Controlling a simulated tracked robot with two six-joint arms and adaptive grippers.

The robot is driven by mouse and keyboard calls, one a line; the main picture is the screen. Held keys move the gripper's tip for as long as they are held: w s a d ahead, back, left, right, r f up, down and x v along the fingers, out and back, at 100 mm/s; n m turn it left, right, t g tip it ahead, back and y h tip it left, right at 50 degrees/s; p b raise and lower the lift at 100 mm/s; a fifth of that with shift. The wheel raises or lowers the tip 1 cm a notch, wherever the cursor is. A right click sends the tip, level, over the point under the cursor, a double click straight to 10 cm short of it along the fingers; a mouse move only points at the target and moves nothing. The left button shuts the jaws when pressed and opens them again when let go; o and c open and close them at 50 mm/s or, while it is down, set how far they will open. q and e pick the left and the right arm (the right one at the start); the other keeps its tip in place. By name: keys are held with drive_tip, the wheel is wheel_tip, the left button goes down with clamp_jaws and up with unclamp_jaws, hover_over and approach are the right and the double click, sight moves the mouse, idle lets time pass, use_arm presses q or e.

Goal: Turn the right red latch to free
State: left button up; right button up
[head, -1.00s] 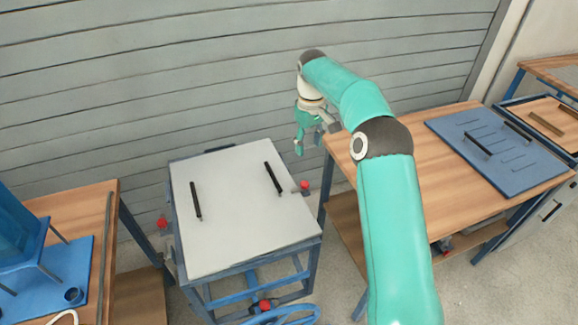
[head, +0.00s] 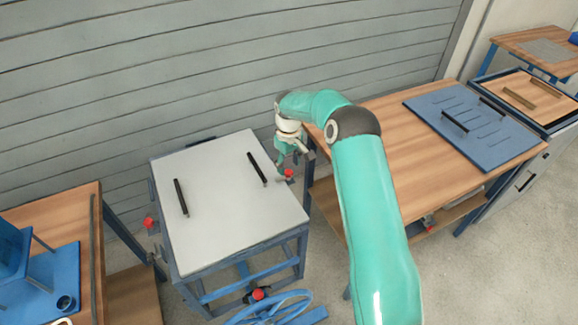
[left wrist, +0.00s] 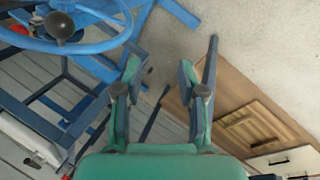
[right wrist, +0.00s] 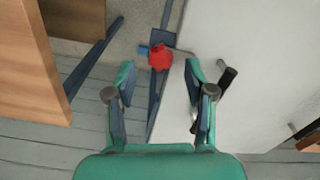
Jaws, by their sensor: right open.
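The right red latch (head: 289,173) sits at the right edge of the white-topped blue frame. In the right wrist view the red latch (right wrist: 160,58) shows beyond and between the fingertips. My right gripper (right wrist: 160,68) is open and empty, with its fingers apart on either side of the latch in that view. In the head view my right gripper (head: 295,155) hangs just above the latch; I cannot tell whether it touches. My left gripper (left wrist: 160,64) is open and empty in its own wrist view; it is outside the head view.
The white panel (head: 225,215) carries two black handles. Another red latch (head: 149,222) is at its left side, and a red knob (head: 258,294) is low in front. A wooden table (head: 385,130) stands close on the right. A blue wheel (left wrist: 75,20) is near my left gripper.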

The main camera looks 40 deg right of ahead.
drive_tip(key=shift+f, duration=1.35)
drive_tip(key=shift+c, duration=0.4)
clamp_jaws()
drive_tip(key=shift+s+d, duration=0.1)
drive_tip(key=shift+d, duration=0.05)
